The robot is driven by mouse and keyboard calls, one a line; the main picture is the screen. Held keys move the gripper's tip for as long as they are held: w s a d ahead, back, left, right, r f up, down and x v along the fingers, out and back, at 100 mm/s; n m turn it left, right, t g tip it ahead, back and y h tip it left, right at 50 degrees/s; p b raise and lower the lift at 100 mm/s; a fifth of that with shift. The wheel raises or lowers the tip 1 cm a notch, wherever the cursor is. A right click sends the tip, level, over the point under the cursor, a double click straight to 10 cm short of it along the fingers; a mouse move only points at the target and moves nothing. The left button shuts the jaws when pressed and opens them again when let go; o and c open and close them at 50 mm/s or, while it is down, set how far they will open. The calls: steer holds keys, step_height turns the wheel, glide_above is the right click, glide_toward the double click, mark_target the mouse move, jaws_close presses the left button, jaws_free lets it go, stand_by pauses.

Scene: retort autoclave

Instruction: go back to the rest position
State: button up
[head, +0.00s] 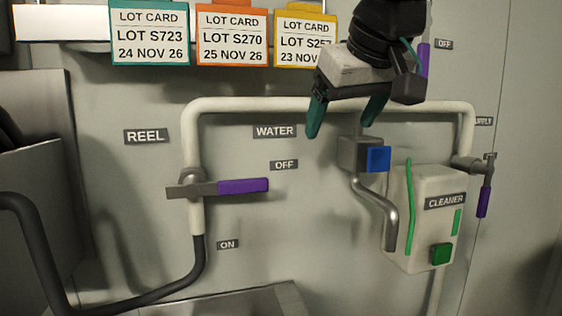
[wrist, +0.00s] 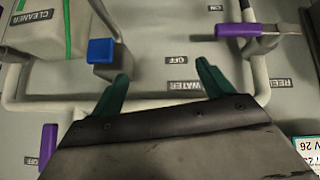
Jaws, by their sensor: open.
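My gripper (head: 343,117) hangs at the upper right of the head view, in front of the wall and the white pipe. Its two teal fingers are apart with nothing between them. In the wrist view my gripper (wrist: 160,82) is also open and empty. The fingers point towards the wall near the WATER label (wrist: 191,86), and the blue block (wrist: 101,50) on the pipe outlet is beside one fingertip. I cannot tell how far the fingers are from the wall.
A purple-handled lever (head: 243,186) lies level by the OFF label on the REEL pipe. The CLEANER box (head: 430,215) with a green button (head: 441,254) is at right. Another purple lever (head: 484,201) hangs down beside it. Lot cards (head: 231,36) hang above. A black hose (head: 150,300) runs below.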

steer(key=s+d+f+m+g, duration=0.1)
steer(key=s+d+f+g, duration=0.1)
steer(key=s+d+f, duration=0.3)
steer(key=s+d+f+m+g+h, duration=0.1)
steer(key=s+d+f, duration=0.5)
steer(key=f, duration=0.8)
steer(key=s+d+f+m+g, duration=0.2)
steer(key=s+d+f, duration=0.4)
steer(key=f, duration=0.3)
steer(key=shift+s+d+f+m+g+h, duration=0.15)
steer(key=shift+s+f+m+g+h, duration=0.25)
steer(key=shift+g, duration=0.5)
